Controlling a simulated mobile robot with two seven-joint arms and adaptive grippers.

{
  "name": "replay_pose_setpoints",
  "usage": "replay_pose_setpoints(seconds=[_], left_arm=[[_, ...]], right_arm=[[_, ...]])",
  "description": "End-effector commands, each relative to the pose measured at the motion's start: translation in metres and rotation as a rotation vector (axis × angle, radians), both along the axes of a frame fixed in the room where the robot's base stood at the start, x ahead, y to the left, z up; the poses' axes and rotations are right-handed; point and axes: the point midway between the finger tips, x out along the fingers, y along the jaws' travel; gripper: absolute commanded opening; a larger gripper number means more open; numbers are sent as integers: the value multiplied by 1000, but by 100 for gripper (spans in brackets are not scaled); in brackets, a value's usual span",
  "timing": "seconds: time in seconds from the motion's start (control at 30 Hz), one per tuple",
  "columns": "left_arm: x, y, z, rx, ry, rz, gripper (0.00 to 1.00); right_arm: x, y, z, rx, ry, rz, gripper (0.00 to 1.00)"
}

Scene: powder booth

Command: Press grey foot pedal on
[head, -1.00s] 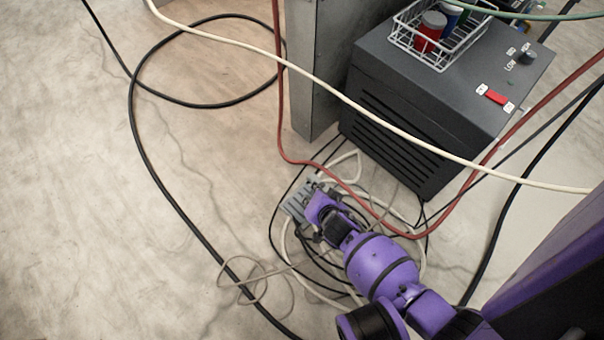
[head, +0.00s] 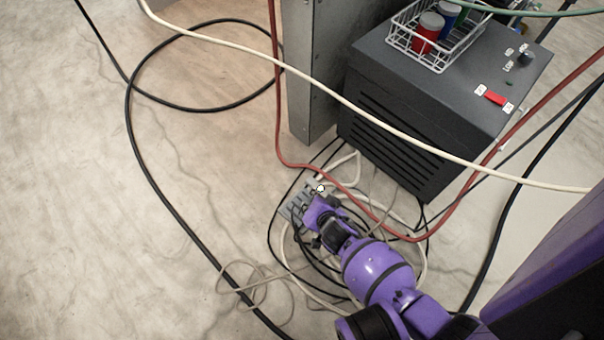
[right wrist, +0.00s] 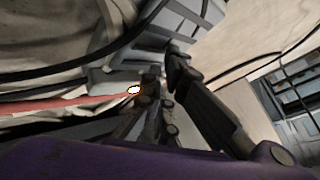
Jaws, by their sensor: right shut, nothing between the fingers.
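The grey foot pedal (head: 291,210), with a ribbed top, sits on the floor among cables in the head view. A small round white light (head: 320,188) shows at its far right edge. My left gripper is not in view.
Black, beige and red cables lie around the pedal. A dark grey box (head: 385,150) with a red switch (head: 495,98) and a wire basket (head: 440,60) stands behind at right, beside a metal post (head: 312,80). A white hose (head: 345,98) crosses above. The floor at left is mostly clear.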

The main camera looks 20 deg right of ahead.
Motion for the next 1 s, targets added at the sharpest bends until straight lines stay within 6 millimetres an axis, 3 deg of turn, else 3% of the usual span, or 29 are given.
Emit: replay_pose_setpoints(seconds=[1.0], left_arm=[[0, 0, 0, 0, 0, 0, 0]], right_arm=[[-3, -1, -12, -2, 7, -1, 0]])
